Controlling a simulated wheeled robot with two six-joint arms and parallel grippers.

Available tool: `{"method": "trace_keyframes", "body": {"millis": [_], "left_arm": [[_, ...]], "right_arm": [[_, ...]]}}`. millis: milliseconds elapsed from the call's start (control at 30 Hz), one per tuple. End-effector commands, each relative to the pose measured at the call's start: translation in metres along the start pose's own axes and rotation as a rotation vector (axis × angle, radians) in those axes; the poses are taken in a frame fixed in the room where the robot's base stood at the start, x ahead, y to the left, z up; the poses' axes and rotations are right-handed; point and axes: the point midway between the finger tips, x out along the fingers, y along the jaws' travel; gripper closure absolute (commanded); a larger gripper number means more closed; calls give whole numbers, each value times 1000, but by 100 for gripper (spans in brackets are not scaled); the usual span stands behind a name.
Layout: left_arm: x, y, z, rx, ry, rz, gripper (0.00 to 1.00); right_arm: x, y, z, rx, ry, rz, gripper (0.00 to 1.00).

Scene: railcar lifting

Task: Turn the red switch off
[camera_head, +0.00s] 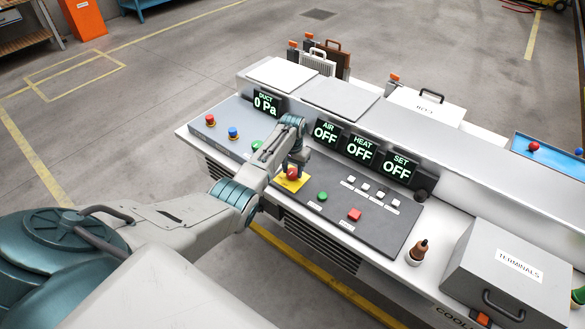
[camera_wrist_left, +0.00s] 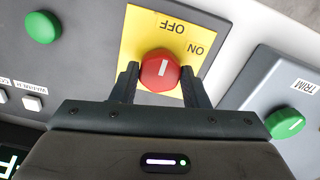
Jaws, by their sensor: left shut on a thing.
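The red switch (camera_head: 292,174) is a round knob on a yellow plate (camera_head: 284,182) on the dark control panel. In the left wrist view the red switch (camera_wrist_left: 160,71) has a short white line on top, roughly upright in the picture. The yellow plate (camera_wrist_left: 140,27) carries upside-down OFF above the knob and ON to its upper right. My left gripper (camera_head: 295,167) reaches down over the knob. In the wrist view my left gripper (camera_wrist_left: 160,76) has one finger on each side of the knob, shut on it. My right gripper is not seen.
A green button (camera_head: 322,196) and red square button (camera_head: 354,214) lie right of the plate. Displays above read DUCT 0 Pa (camera_head: 266,103), AIR OFF (camera_head: 326,132), HEAT OFF (camera_head: 360,149), SET OFF (camera_head: 398,167). A green TRIM knob (camera_wrist_left: 285,123) is near the left gripper.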

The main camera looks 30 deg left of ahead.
Motion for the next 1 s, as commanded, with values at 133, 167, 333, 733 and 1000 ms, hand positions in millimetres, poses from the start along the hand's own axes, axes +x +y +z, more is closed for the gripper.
{"method": "trace_keyframes", "body": {"millis": [133,167,333,733,1000], "left_arm": [[-2,0,-1,-10,3,-1,82],[-2,0,-1,-11,3,-1,82],[-2,-1,-1,-12,4,-1,82],[-1,0,-1,-10,2,0,37],[-12,-1,-1,-10,4,-1,37]], "right_arm": [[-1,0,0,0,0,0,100],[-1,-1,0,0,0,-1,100],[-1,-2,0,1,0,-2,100],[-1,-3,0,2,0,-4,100],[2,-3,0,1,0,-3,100]]}}
